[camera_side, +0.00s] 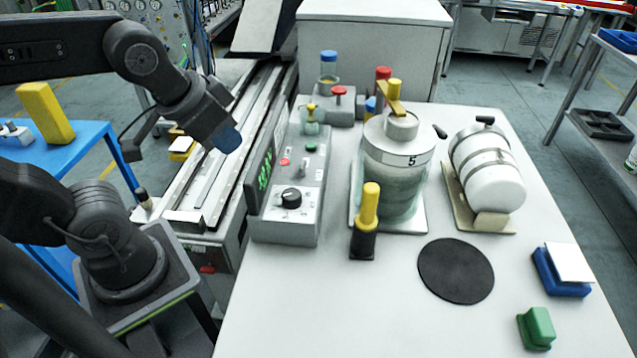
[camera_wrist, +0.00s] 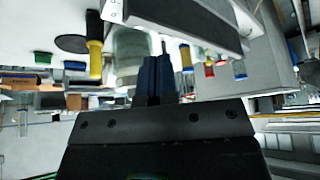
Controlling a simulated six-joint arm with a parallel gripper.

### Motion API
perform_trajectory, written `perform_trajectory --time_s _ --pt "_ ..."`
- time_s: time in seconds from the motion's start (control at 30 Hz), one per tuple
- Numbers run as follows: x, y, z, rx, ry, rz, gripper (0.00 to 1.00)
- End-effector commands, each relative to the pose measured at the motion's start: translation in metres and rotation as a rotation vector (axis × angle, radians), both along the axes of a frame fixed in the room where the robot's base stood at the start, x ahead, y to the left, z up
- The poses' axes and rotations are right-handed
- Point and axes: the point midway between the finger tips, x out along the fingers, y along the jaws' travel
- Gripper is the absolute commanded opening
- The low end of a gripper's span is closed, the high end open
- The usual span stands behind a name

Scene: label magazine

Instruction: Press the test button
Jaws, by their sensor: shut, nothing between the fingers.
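A grey control box (camera_side: 283,222) stands on the left part of the white table in the side view. It has a green-lit display (camera_side: 265,171), a red button (camera_side: 285,162), a green button (camera_side: 311,148) and a black knob (camera_side: 291,198). A red mushroom-shaped button (camera_side: 339,91) sits on a grey block behind the box. I cannot read which one is marked test. My gripper (camera_side: 228,139) is left of the control box, above the rail and apart from the box. Its blue fingers (camera_wrist: 158,76) are together and empty in the wrist view.
A glass jar marked 5 (camera_side: 395,185) stands right of the box, with a yellow-handled tool (camera_side: 369,205) in front. A white cylinder on a cradle (camera_side: 494,185), black disc (camera_side: 455,271), blue block (camera_side: 560,272) and green block (camera_side: 536,328) lie further right. The front middle of the table is clear.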

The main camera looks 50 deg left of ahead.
Motion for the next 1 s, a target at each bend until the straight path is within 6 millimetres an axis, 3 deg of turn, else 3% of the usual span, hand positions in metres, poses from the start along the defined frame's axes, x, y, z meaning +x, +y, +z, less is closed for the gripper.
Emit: perform_trajectory --time_s 0.33,0.53,0.67,1.0 --pt "-0.007 -0.004 0.000 -0.027 0.006 -0.004 0.00" --pt "0.003 -0.002 0.007 -0.006 0.031 -0.034 0.00" --pt "0.024 0.002 0.019 0.036 0.087 -0.107 0.00" --pt "0.109 0.024 0.042 0.143 0.290 -0.402 0.00"
